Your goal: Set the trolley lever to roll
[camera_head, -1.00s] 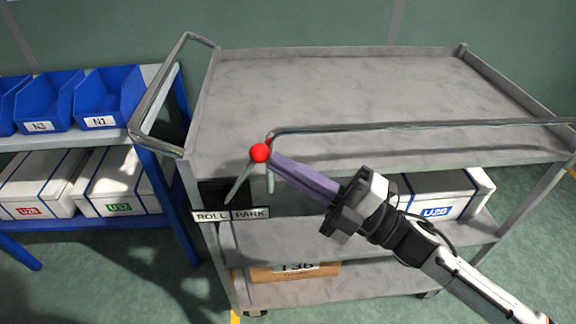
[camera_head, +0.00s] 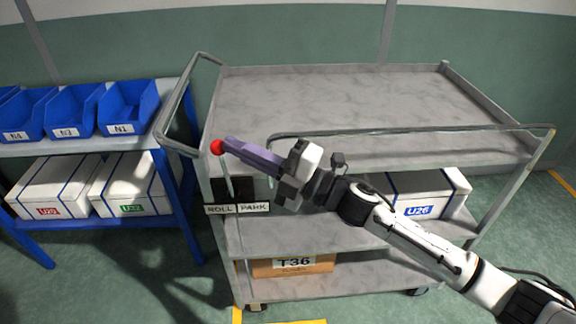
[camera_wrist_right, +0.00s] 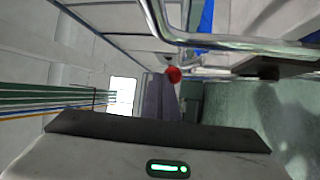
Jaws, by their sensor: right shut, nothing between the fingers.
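The trolley lever (camera_head: 227,176) is a thin rod with a red knob (camera_head: 217,147), standing above the ROLL/PARK sign (camera_head: 237,208). The rod tilts left, with its knob over the ROLL side. My right gripper (camera_head: 229,145) is shut and empty, its purple fingers pointing left. The fingertips are at the right side of the knob, touching or nearly so. In the right wrist view the red knob (camera_wrist_right: 173,74) shows just beyond the fingertips (camera_wrist_right: 160,82). My left gripper is not in view.
The grey trolley (camera_head: 350,95) has an empty top and a curved push handle (camera_head: 178,105) left of the lever. A rail (camera_head: 400,130) runs along its front. A blue rack (camera_head: 180,205) with bins and white boxes stands at the left.

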